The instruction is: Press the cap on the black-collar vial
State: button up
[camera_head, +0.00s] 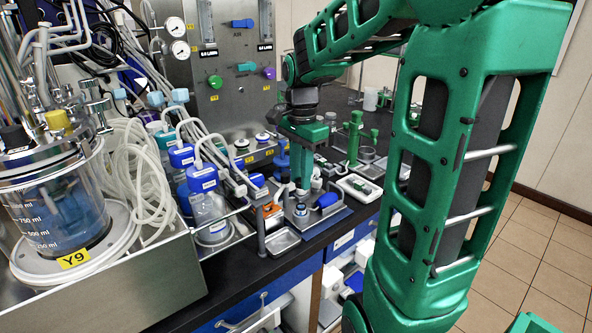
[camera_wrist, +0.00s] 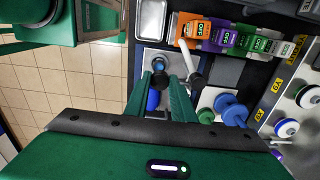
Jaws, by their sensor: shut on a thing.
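My gripper (camera_wrist: 160,82) points down over a small blue-grey station on the black bench; it also shows in the head view (camera_head: 301,186). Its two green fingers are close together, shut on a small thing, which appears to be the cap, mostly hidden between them. A dark round piece (camera_wrist: 158,65) shows just past the fingertips; I cannot tell whether it is the vial's collar. A blue cylinder (camera_head: 327,200) lies on the station plate (camera_head: 325,219), right of the fingers.
An empty metal tray (camera_head: 282,241) lies at the bench's front edge. Orange, purple and green labelled blocks (camera_wrist: 233,36) stand near the station. Blue-capped bottles (camera_head: 205,187) and tubing are on the left. A white tray (camera_head: 359,188) and a green stand (camera_head: 354,137) are on the right.

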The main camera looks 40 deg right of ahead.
aim_at(301, 203)
jog(key=shift+s+f, duration=0.1)
jog(key=shift+f, duration=2.35)
jog(key=shift+f, duration=0.1)
dwell(0.6)
jog(key=o, duration=1.6)
jog(key=shift+c, duration=0.2)
jog(key=shift+r, duration=3.5)
